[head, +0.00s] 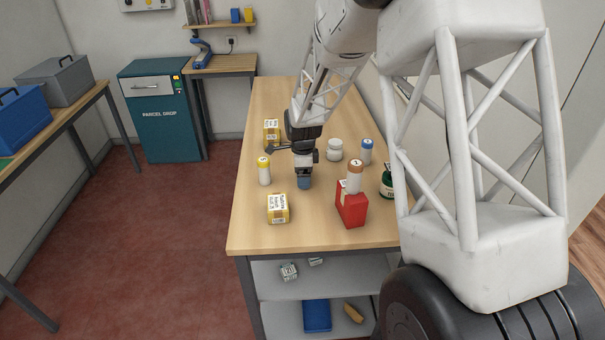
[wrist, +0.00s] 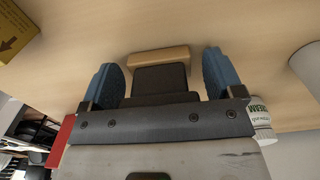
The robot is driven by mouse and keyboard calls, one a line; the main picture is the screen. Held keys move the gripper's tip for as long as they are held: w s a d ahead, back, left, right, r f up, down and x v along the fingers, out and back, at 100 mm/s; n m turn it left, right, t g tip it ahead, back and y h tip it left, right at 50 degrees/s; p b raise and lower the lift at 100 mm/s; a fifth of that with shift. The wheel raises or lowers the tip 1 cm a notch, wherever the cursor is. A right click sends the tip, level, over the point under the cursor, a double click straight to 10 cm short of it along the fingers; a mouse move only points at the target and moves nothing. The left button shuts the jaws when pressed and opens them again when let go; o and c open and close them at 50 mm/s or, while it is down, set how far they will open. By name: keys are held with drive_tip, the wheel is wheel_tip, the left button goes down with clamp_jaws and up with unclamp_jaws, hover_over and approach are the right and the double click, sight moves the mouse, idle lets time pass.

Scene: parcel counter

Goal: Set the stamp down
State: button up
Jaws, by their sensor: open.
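The stamp (wrist: 161,79) shows in the wrist view as a dark block with a tan, wood-like bar (wrist: 158,55) at its far side. It lies between the two blue fingertips of my gripper (wrist: 162,80), with a visible gap on each side. My gripper is open around the stamp and appears not to grip it. In the head view my gripper (head: 304,182) is low over the middle of the wooden counter (head: 262,235). There the stamp is hidden by the gripper, and its contact with the counter cannot be made out.
A yellow box (head: 278,208) and a yellow-capped bottle (head: 264,172) stand left of my gripper; another yellow box (head: 271,130) is farther back. To the right are a white jar (head: 335,150), blue-capped bottle (head: 366,152), red box (head: 351,208), brown-capped bottle (head: 355,177) and green jar (head: 387,184).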

wheel_tip(320, 180, up, 12)
drive_tip(key=shift+r, duration=0.2)
idle(0.6)
drive_tip(key=shift+s, duration=0.1)
idle(0.7)
drive_tip(key=shift+s+d+r, duration=0.15)
drive_tip(key=shift+r, duration=0.05)
drive_tip(key=s+d+r+n, duration=0.3)
drive_tip(key=s+r, duration=0.1)
drive_tip(key=s, duration=0.3)
drive_tip(key=s+d+r+n+t, duration=0.1)
drive_tip(key=s+d+r+n, duration=0.15)
drive_tip(key=s, duration=0.45)
drive_tip(key=s+d+r+n, duration=0.3)
drive_tip(key=s+r, duration=0.1)
drive_tip(key=s, duration=0.3)
drive_tip(key=s+d+n+t, duration=0.1)
drive_tip(key=s+d+n, duration=0.3)
drive_tip(key=s, duration=1.9)
drive_tip(key=n, duration=0.5)
drive_tip(key=shift+f+t, duration=0.3)
